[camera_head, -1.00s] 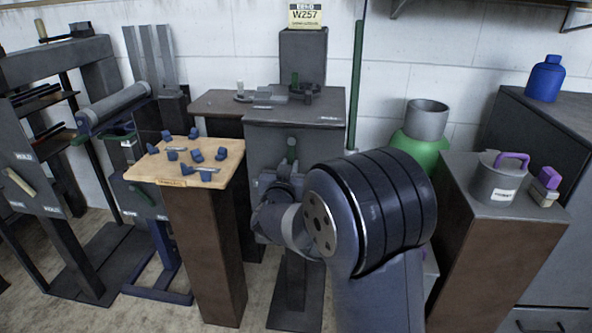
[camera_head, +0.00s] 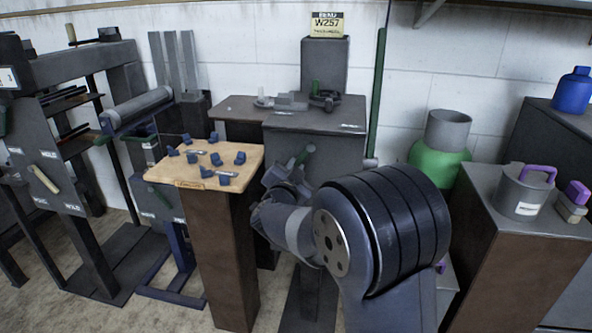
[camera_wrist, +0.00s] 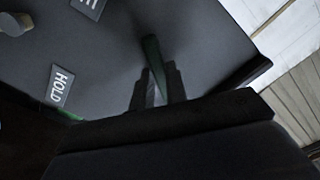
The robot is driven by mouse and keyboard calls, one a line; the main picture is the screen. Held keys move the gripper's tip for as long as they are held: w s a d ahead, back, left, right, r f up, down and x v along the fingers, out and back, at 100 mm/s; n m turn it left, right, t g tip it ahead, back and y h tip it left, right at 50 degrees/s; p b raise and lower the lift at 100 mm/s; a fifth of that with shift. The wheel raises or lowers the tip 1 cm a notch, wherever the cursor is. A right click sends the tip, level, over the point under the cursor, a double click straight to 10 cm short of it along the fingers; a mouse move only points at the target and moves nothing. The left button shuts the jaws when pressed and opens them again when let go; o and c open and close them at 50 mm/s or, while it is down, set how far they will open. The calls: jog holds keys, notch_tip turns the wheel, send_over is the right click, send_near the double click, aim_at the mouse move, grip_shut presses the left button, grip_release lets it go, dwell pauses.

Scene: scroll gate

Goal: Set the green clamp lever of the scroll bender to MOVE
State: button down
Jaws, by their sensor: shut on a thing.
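The scroll bender (camera_head: 312,118) is the grey machine in the middle of the head view, under the W257 sign. Its green clamp lever (camera_head: 304,155) is on the front face and leans up to the right. In the wrist view the green lever (camera_wrist: 152,52) runs between the two dark fingers of my gripper (camera_wrist: 157,80), which is shut on it. In the head view my gripper (camera_head: 287,180) is partly hidden by my own wrist. A HOLD label (camera_wrist: 62,86) shows left of the lever in the wrist view. A second label (camera_wrist: 88,8) is cut off and unreadable.
A wooden-topped stand (camera_head: 210,166) with several blue pieces is close left of my arm. A pedestal with a lidded grey pot (camera_head: 522,192) stands at right. Another machine with a HOLD plate (camera_head: 45,165) stands at far left.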

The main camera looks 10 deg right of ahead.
dwell(0.3)
jog(key=c, duration=1.4)
grip_release()
jog(key=shift+s, duration=0.15)
jog(key=p+v, duration=0.2)
jog(key=v, duration=0.8)
jog(key=shift+s+a+p, duration=0.15)
jog(key=shift+s+p, duration=0.1)
jog(key=shift+p, duration=0.1)
jog(key=b+x, duration=0.2)
jog(key=x, duration=0.9)
jog(key=shift+b, duration=0.3)
jog(key=shift+s, duration=0.2)
